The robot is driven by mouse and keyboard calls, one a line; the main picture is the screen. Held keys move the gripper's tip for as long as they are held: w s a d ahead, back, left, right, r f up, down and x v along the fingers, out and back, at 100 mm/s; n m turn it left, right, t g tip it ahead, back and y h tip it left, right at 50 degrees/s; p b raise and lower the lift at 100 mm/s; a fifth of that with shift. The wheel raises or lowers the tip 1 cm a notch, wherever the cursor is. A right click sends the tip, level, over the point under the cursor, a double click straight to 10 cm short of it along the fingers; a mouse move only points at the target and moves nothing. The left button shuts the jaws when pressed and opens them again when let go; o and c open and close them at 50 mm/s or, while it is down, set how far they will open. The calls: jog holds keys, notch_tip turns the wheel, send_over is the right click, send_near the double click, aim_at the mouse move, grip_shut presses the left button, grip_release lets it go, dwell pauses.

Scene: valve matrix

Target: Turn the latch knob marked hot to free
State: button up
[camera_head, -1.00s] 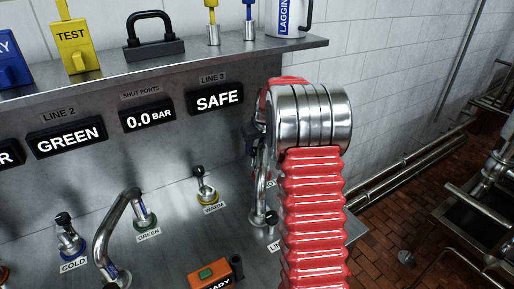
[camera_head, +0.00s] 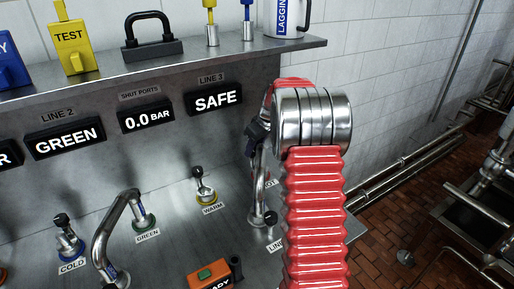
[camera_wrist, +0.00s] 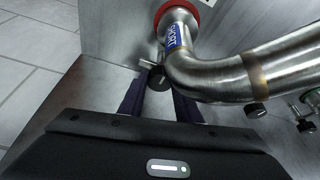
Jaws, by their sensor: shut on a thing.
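In the wrist view my gripper (camera_wrist: 157,92) has its two dark fingers on either side of a small dark knob (camera_wrist: 158,77) with a pale metal crosspiece behind it. The gripper is shut on this knob. In the head view my red ribbed arm hides most of the hot position. A dark part of my gripper (camera_head: 257,135) shows left of the arm's metal joint. The hot knob itself and its pointing direction cannot be made out in the head view.
A bent steel pipe (camera_wrist: 215,75) with a blue label runs close to the right finger. Another curved pipe (camera_head: 262,180) stands left of my arm. A display (camera_head: 214,101) reads SAFE.

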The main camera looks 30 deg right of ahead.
jog(key=o, duration=1.1)
jog(key=shift+c, duration=0.2)
jog(key=v, duration=0.7)
jog(key=shift+r, duration=0.2)
jog(key=shift+s, duration=0.1)
